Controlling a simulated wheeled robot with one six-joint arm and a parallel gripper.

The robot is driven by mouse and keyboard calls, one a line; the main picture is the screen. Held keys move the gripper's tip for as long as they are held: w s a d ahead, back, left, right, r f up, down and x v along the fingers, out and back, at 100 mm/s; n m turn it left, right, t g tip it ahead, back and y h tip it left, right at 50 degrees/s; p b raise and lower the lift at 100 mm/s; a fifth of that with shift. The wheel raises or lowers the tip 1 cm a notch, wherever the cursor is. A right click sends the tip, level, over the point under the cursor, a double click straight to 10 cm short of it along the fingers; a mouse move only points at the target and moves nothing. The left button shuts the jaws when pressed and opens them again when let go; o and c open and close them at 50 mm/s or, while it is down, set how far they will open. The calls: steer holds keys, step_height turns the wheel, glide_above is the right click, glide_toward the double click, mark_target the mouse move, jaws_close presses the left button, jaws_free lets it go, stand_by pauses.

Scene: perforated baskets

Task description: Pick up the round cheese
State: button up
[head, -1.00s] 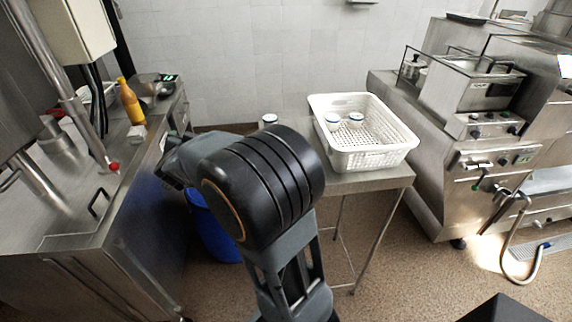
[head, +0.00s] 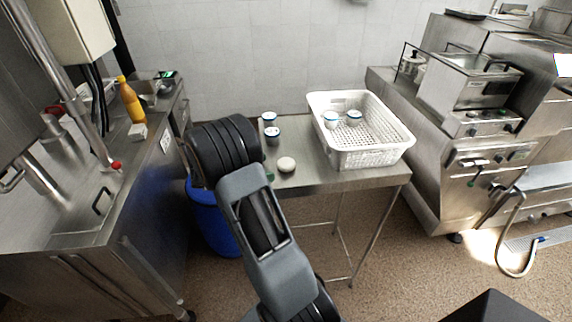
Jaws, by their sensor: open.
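A small round, off-white thing (head: 286,164), which looks like the round cheese, lies on the steel table (head: 310,182) near its front left part, just right of my arm. It is outside the basket. My arm rises in front of the table's left end, and its dark joint covers part of the view there. My gripper does not show; the arm's end is out of sight.
A white perforated basket (head: 375,160) stands on the table's right side with two blue-and-white cups (head: 331,120) inside. Two similar cups (head: 273,136) stand on the table left of it. A blue bin (head: 215,225) stands below. An orange bottle (head: 131,100) is on the left counter.

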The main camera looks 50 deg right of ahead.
mark_target(286, 162)
steer(key=shift+p+x, duration=0.85)
steer(key=shift+x, duration=2.95)
steer(key=shift+r, duration=0.2)
steer(key=shift+c, duration=0.3)
steer(key=c, duration=0.9)
steer(key=shift+c, duration=0.2)
